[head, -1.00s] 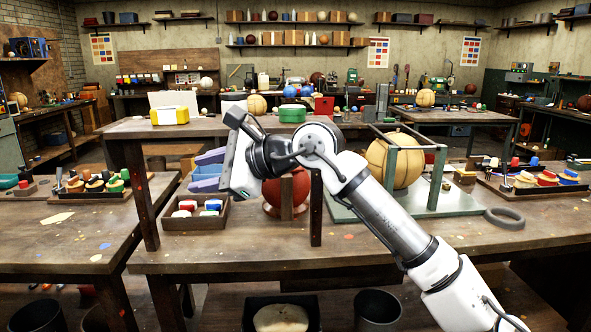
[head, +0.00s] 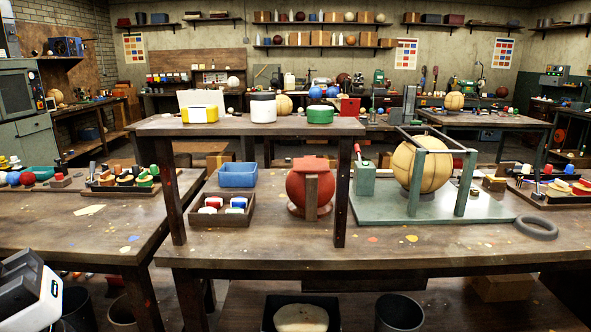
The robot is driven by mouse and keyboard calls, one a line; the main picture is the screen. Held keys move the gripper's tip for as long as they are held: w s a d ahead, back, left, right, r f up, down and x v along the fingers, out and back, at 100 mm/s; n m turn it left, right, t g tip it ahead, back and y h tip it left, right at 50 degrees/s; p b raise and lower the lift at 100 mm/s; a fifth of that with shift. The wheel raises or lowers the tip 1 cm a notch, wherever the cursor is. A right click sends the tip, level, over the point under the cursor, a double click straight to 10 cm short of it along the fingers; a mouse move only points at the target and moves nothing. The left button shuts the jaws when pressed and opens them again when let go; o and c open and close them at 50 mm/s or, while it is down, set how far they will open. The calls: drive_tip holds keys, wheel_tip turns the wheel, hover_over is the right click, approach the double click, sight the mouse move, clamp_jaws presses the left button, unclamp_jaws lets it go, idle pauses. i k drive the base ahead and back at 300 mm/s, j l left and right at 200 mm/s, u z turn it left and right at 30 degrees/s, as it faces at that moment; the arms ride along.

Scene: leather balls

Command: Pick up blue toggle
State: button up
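In the head view a small open wooden tray (head: 222,221) stands on the main bench, left of the middle under the raised shelf. A white and dark grey part of my arm's end (head: 30,290) shows at the lower left edge, far from the tray. The fingertips cannot be made out, and nothing held can be seen.
A blue bin (head: 238,175) stands behind the tray. A red ball (head: 309,188) in a wooden stand is to its right. The raised shelf (head: 250,126) and its legs (head: 340,205) enclose this area. A green frame (head: 432,180) holds a tan ball farther right. The bench front is clear.

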sight(570, 169)
drive_tip(key=z, duration=1.25)
